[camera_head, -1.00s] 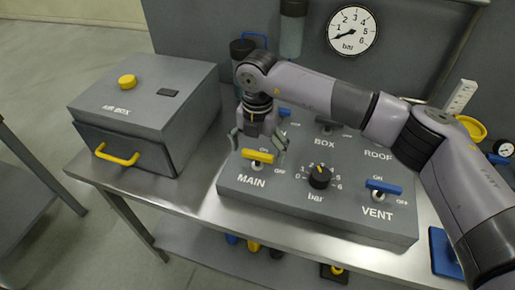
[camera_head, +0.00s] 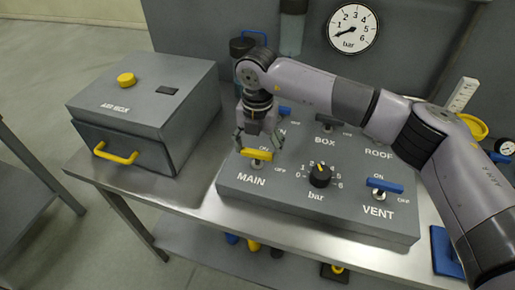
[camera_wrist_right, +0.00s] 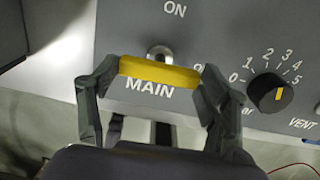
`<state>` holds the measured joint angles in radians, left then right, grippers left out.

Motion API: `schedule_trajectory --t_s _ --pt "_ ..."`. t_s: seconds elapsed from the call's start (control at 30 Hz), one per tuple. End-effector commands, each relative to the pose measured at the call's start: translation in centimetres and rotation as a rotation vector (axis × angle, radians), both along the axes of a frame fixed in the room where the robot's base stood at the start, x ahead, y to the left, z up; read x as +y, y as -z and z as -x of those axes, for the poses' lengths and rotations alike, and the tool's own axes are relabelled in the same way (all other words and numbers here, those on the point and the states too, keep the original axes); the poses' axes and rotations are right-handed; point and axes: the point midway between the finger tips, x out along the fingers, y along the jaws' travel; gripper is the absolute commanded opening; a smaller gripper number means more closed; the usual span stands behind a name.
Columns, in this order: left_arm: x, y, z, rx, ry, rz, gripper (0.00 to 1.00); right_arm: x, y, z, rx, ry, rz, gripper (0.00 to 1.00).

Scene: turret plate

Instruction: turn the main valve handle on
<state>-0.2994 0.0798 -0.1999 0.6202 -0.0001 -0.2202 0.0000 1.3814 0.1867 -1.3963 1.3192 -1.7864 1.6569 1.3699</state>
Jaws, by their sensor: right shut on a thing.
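The main valve handle (camera_head: 257,155) is a yellow bar on the grey control panel (camera_head: 235,195), above the word MAIN. In the right wrist view the yellow handle (camera_wrist_right: 158,73) lies crosswise, below the ON mark, with a small round pivot behind it. My right gripper (camera_head: 258,148) is at the handle from above. In the right wrist view its two fingers (camera_wrist_right: 158,82) are shut on the two ends of the bar. My left gripper is not in view.
A blue VENT handle (camera_head: 385,186) and a black bar knob (camera_head: 320,176) sit to the right on the panel. The AIR BOX (camera_head: 150,100) with a yellow pull stands to the left. A pressure gauge (camera_head: 353,26) is on the back wall.

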Motion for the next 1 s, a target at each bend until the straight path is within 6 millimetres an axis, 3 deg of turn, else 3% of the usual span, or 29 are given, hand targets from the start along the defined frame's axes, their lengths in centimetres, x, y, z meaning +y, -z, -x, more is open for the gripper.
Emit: schedule_trajectory --t_s 0.5,1.0 --pt "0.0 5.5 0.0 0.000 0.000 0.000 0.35 0.0 0.4 -0.1 -0.004 -0.410 0.000 0.43" --pt "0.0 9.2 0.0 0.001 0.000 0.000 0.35 0.0 0.2 0.0 -0.002 -0.884 -0.001 0.43"
